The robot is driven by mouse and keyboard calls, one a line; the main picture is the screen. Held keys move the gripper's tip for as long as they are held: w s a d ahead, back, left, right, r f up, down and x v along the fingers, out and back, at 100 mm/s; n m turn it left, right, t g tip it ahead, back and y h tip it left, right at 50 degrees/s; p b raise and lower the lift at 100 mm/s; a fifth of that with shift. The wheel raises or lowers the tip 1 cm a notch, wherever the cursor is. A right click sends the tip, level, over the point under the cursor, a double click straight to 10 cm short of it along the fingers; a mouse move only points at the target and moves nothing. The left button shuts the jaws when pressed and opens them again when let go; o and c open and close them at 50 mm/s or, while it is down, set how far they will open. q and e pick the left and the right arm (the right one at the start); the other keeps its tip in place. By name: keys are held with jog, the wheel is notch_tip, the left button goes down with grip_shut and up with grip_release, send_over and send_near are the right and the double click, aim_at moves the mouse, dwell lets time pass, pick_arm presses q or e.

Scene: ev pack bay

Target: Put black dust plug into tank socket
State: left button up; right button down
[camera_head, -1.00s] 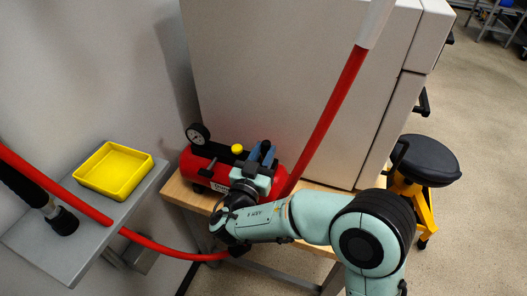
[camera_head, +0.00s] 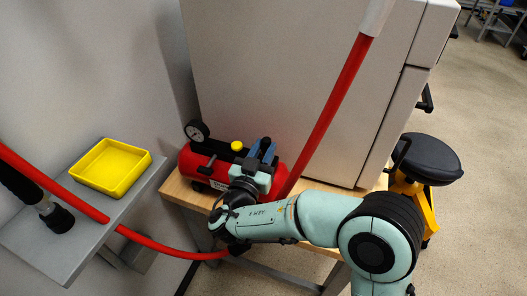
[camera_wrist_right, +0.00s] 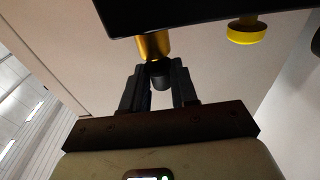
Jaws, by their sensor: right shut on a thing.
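The red tank (camera_head: 205,165) lies on its side on a wooden-topped bench, with a gauge and a yellow knob. My right gripper (camera_head: 263,150) is at the tank's right end, in front of it. In the right wrist view my right gripper (camera_wrist_right: 158,85) is shut on the black dust plug (camera_wrist_right: 161,79), a short dark cylinder between the fingertips. A brass socket (camera_wrist_right: 153,46) sticks out from the dark tank directly at the plug's far end. I cannot tell whether the plug is inside the socket or only against it. The head view hides the plug and socket. My left gripper is not in view.
A red hose (camera_head: 325,115) rises behind my right arm. A white cabinet (camera_head: 280,80) stands behind the bench, a black stool (camera_head: 425,158) at right.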

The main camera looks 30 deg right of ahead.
jog(key=shift+b, duration=0.6)
dwell(0.5)
dwell(0.4)
jog(key=shift+f, duration=0.1)
jog(key=shift+f+b, duration=0.1)
jog(key=shift+b, duration=0.25)
jog(key=shift+f+b, duration=0.6)
jog(key=shift+b, duration=0.1)
jog(key=c, duration=1.1)
grip_release()
jog(key=shift+c, duration=0.2)
